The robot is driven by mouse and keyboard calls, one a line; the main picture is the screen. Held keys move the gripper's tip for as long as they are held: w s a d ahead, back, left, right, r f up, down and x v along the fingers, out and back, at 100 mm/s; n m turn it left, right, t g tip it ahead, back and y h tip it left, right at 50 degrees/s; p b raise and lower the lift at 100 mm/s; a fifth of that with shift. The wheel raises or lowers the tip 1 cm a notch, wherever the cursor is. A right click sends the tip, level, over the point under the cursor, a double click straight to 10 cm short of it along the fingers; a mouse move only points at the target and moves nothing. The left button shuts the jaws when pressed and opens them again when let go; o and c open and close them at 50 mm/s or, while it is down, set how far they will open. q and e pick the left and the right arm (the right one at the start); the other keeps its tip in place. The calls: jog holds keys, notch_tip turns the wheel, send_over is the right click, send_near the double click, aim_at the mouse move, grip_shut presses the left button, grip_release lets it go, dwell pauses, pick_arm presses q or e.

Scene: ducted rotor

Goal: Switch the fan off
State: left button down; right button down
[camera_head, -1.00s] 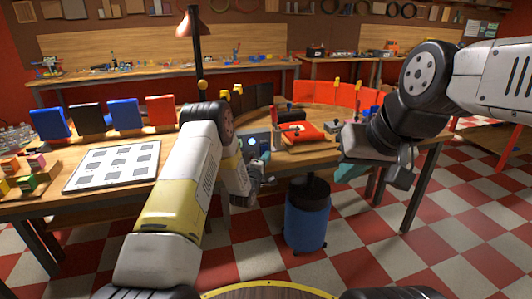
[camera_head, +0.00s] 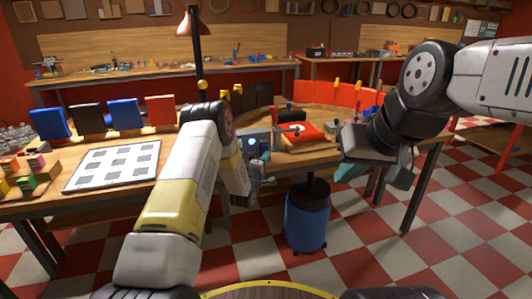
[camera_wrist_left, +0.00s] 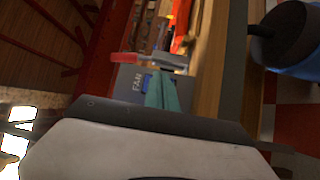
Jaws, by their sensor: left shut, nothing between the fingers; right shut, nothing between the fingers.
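A grey box (camera_head: 256,139) stands at the front edge of the workbench in the head view. In the left wrist view its grey panel (camera_wrist_left: 126,86) reads FAN and has a blue part (camera_wrist_left: 147,82) beside the lettering. My left gripper (camera_wrist_left: 163,88) is shut and empty, its teal fingers in front of this panel and partly covering the blue part. Whether they touch it, and which way a switch is set, I cannot tell. In the head view my left gripper (camera_head: 263,158) is just below the box front. My right gripper (camera_head: 347,172) is shut and empty, out in front of the bench.
A red device (camera_head: 298,132) lies on the workbench right of the box. A blue bin (camera_head: 307,222) stands on the floor below. A white board with grey squares (camera_head: 113,165) and several coloured blocks are at the left. The checkered floor in front is open.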

pick_arm(q)
jog(key=shift+w+a+f, duration=0.15)
jog(key=shift+w, duration=0.2)
jog(key=shift+w+a+f, duration=0.1)
jog(key=shift+w+f, duration=0.05)
jog(key=shift+w, duration=0.25)
dwell(0.9)
jog(key=shift+s, duration=0.15)
jog(key=shift+s+d+r, duration=0.25)
jog(key=shift+s+r, duration=0.1)
jog(key=shift+s, duration=0.3)
jog(key=shift+s, duration=0.1)
jog(key=s, duration=0.1)
jog(key=s+d+r, duration=0.1)
jog(key=s+r, duration=0.1)
jog(key=s, duration=0.1)
jog(key=shift+d, duration=0.2)
dwell(0.3)
